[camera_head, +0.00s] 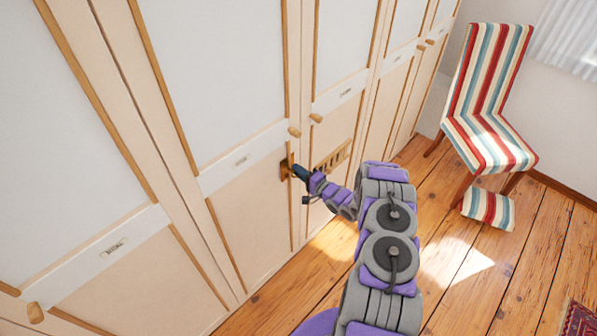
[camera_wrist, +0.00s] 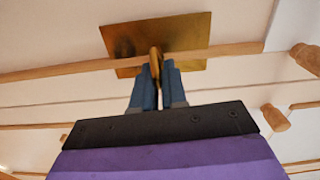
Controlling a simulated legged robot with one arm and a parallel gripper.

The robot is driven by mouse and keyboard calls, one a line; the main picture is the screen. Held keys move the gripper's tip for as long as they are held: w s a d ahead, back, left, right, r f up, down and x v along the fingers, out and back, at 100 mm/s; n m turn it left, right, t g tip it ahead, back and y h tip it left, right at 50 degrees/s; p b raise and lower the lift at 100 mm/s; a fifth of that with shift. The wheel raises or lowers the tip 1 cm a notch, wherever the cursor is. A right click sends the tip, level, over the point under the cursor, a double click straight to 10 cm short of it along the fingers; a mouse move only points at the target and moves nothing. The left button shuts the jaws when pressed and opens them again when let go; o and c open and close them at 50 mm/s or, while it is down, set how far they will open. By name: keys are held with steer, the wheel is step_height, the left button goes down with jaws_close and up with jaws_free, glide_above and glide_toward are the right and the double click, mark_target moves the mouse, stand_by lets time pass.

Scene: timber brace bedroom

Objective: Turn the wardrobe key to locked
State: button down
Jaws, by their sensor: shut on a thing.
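The wardrobe (camera_head: 240,215) has cream doors with wooden trim and fills the left and middle of the head view. A brass lock plate (camera_head: 286,168) is on a door below the knobs; it also shows in the wrist view (camera_wrist: 195,32). The brass key (camera_wrist: 155,62) stands out from the plate, between my fingers. My gripper (camera_head: 297,171) reaches the plate from the right. In the wrist view its two blue fingers (camera_wrist: 158,80) are shut on the key. The far part of the key is hidden by the fingers and its own bow.
Wooden knobs (camera_head: 294,132) sit just above the lock plate. A slotted wooden piece (camera_head: 333,156) is right of it. The plank floor (camera_head: 480,285) is clear around my arm.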

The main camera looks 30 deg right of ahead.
steer(key=shift+d+f+m, duration=0.1)
steer(key=shift+f+m, duration=0.1)
steer(key=shift+m, duration=0.3)
steer(key=c, duration=1.3)
jaws_free()
steer(key=shift+d, duration=0.15)
steer(key=shift+o, duration=0.2)
steer(key=shift+s+d, duration=0.1)
steer(key=shift+s, duration=0.4)
steer(key=v, duration=1.6)
steer(key=shift+s+d+p, duration=0.2)
steer(key=shift+p, duration=0.25)
steer(key=shift+w, duration=0.1)
